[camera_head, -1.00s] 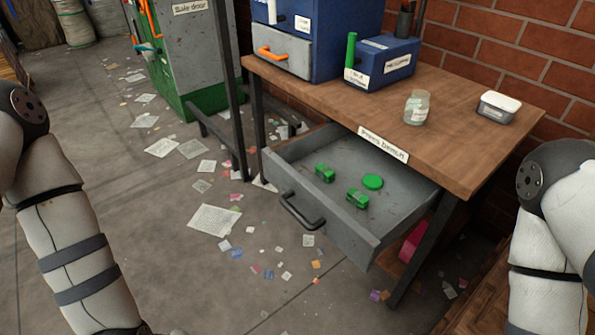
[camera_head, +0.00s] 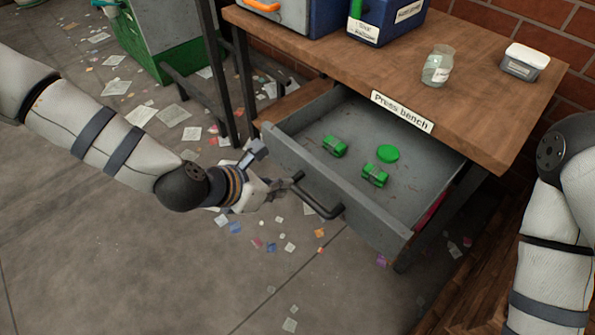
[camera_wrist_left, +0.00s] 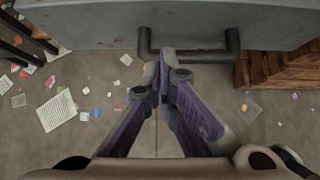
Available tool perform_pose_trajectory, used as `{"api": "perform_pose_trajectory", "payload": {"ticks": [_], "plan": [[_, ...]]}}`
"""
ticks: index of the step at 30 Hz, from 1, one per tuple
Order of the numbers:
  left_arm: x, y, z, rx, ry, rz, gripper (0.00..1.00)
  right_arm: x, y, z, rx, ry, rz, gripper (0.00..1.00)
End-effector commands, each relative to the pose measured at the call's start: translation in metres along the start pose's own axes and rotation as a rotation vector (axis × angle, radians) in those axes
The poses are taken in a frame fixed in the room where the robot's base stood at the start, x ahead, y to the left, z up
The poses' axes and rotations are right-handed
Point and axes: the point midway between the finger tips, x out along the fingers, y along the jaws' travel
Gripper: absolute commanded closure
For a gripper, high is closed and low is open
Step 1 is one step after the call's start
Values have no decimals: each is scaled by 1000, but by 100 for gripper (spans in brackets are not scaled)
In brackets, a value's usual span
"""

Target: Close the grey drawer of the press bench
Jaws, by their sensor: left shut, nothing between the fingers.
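The grey drawer (camera_head: 290,158) of the press bench (camera_head: 480,95) is pulled open and sticks out under the wooden top. It holds several green things: two small blocks (camera_head: 334,146) and a round disc (camera_head: 388,153). A dark bar handle (camera_head: 318,198) is on its front. My left gripper (camera_head: 284,186) is shut and empty, in front of the drawer by the left end of the handle. In the left wrist view my left fingertips (camera_wrist_left: 163,68) point at the handle (camera_wrist_left: 190,57); I cannot tell if they touch. My right gripper is out of view.
A glass jar (camera_head: 437,66), a lidded grey tub (camera_head: 524,62) and a blue box (camera_head: 385,20) stand on the bench top. A green and grey cabinet (camera_head: 160,40) is at the back left. Paper scraps litter the floor; the floor in front is otherwise clear.

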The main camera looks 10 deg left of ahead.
Motion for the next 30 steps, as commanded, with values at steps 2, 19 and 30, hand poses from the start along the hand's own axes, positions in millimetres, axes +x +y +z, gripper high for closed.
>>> {"api": "perform_pose_trajectory", "payload": {"ticks": [2,19,30], "plan": [[19,-2,-4,-1,7,-4,100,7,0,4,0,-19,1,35],[42,0,29,1,0,0,100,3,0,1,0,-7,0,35],[59,-1,41,0,1,-1,100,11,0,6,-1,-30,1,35]]}}
